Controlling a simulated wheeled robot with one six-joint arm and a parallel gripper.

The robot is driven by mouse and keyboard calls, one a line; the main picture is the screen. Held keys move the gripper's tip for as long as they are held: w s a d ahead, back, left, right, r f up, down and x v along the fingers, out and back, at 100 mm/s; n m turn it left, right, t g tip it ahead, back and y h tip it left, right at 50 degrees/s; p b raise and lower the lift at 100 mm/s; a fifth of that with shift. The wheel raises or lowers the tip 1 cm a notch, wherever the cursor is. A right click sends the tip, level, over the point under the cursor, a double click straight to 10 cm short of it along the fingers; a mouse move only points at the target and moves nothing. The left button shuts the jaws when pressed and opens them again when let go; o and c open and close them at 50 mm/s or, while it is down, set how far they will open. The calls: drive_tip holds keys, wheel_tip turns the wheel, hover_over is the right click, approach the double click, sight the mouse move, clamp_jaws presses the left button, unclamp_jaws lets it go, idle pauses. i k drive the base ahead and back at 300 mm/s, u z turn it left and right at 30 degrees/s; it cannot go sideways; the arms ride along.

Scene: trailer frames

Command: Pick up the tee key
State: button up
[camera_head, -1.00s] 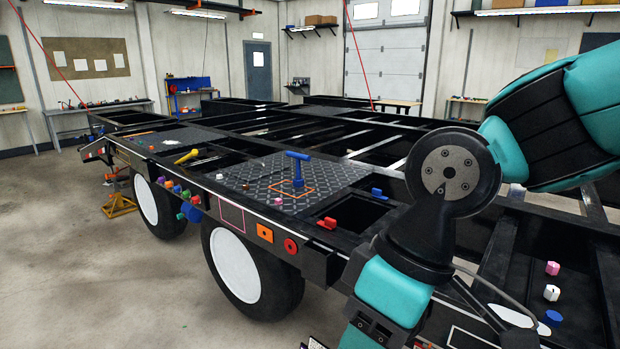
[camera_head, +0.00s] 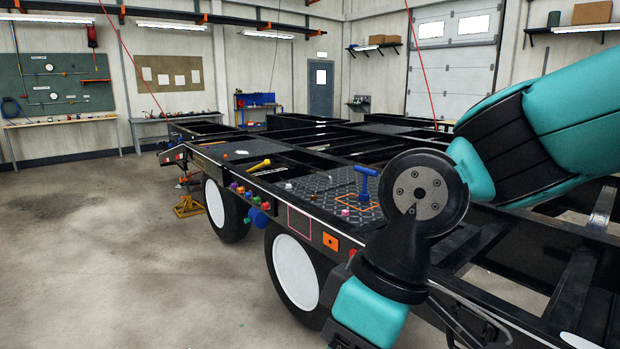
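The tee key (camera_head: 366,183) is blue and T-shaped. It stands upright on a dark checkered plate (camera_head: 316,187) on top of the trailer frame, inside an orange square outline (camera_head: 347,206). My arm's teal and black links fill the right side of the view, just right of the key in the picture. My gripper is not in view, so whether it is open or shut does not show.
A yellow tool (camera_head: 259,165) lies on the frame further left. Several coloured knobs (camera_head: 240,190) line the frame's side, with an orange plate (camera_head: 330,241) nearby. Wheels (camera_head: 292,270) stand below. The concrete floor (camera_head: 110,240) at left is clear.

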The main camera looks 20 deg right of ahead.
sight(363, 196)
drive_tip(key=u, duration=0.55)
drive_tip(key=i, duration=2.8)
drive_tip(key=z, duration=1.35)
drive_tip(key=i, duration=0.8)
drive_tip(key=z, duration=1.1)
drive_tip(key=i, duration=0.2)
drive_tip(key=z, duration=0.1)
